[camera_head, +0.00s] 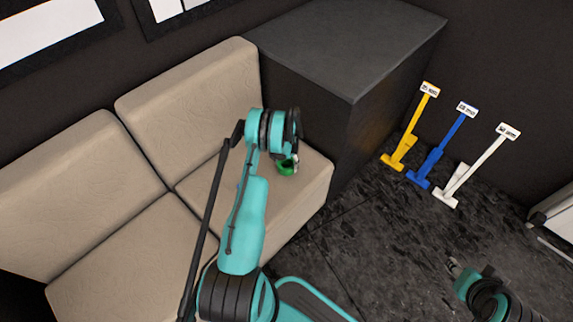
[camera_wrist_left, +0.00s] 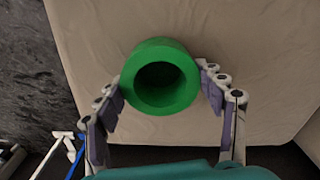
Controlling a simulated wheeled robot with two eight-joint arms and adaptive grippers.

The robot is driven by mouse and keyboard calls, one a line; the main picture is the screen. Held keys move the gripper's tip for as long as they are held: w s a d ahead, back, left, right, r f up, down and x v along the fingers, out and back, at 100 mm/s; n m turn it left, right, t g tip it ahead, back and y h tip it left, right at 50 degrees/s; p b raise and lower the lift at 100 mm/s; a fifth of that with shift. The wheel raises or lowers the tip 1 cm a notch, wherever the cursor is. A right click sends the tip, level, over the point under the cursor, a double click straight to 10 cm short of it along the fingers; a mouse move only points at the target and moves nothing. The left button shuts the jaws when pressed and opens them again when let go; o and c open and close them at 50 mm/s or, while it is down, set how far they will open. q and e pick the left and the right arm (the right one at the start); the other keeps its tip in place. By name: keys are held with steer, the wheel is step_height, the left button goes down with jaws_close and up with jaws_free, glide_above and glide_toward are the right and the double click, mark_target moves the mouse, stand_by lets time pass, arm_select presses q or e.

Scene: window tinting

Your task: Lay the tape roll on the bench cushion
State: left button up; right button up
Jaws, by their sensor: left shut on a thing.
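The green tape roll (camera_wrist_left: 160,52) is a thick ring. In the left wrist view its round hole faces the camera, and my left gripper (camera_wrist_left: 161,84) has a finger on each side of it, shut on it. In the head view the roll (camera_head: 286,169) shows as a small green patch at my left gripper (camera_head: 288,162), mostly hidden by the wrist. It is over the right end of the beige bench cushion (camera_head: 312,182), which fills the background of the left wrist view (camera_wrist_left: 270,45). I cannot tell whether it touches the cushion. My right gripper (camera_head: 462,269) is at the lower right, away from the bench.
Beige backrests (camera_head: 190,90) stand behind the seat. A dark block (camera_head: 345,45) borders the bench's right end. Yellow (camera_head: 408,145), blue (camera_head: 442,145) and white (camera_head: 477,165) long-handled tools lean by the wall. The dark floor (camera_head: 370,235) between is clear.

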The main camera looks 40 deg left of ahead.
arm_select(q)
steer(key=shift+f, duration=0.1)
steer(key=o, duration=1.2)
